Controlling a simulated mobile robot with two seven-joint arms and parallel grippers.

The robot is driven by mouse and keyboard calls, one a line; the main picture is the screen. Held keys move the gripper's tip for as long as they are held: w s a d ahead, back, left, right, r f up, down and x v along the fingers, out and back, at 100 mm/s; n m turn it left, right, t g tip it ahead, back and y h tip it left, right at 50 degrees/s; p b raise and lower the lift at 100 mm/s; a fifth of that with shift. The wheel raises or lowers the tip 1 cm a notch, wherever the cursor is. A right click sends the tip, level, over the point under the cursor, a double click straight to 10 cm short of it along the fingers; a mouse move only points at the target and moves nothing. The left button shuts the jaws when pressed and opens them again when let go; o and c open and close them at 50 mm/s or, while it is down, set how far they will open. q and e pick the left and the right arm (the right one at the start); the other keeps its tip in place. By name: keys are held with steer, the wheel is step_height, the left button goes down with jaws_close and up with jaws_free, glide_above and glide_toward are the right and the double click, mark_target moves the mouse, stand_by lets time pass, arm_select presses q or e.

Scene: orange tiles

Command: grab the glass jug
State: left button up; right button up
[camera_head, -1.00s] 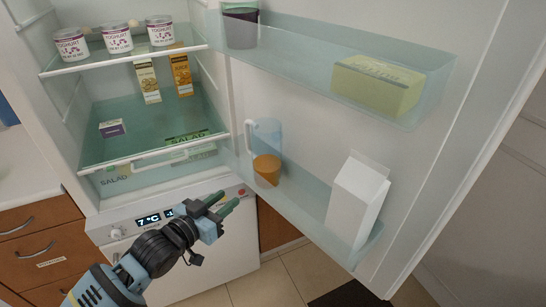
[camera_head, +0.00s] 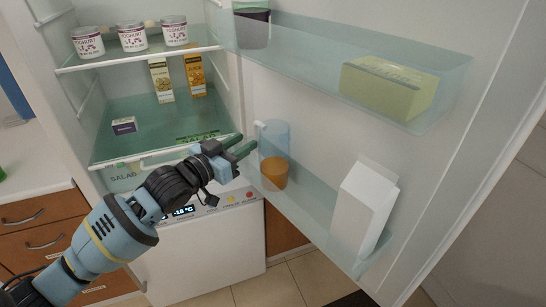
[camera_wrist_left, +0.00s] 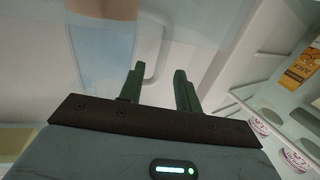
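The glass jug (camera_head: 274,142) stands upright in the lower shelf of the open fridge door, with orange liquid in its bottom and its handle on the left side. My left gripper (camera_head: 247,142) is just left of the jug, at about handle height, fingers pointing at it. In the left wrist view the two green fingers (camera_wrist_left: 158,76) are apart, with nothing held between them. The bluish jug (camera_wrist_left: 104,55) shows there at upper left, and its pale handle appears beyond the gap between the fingers. I cannot tell whether they touch. My right gripper is not in view.
A white carton (camera_head: 362,210) stands in the same door shelf, right of the jug. The upper door shelf holds a green box (camera_head: 388,88) and a container of dark liquid (camera_head: 252,28). Yoghurt pots (camera_head: 132,38) and juice cartons (camera_head: 195,72) stand inside the fridge.

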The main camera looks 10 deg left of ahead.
mark_target(255, 134)
arm_select(q)
steer(key=shift+x, duration=2.7)
steer(key=shift+a, duration=0.1)
steer(key=shift+c, duration=0.2)
jaws_close()
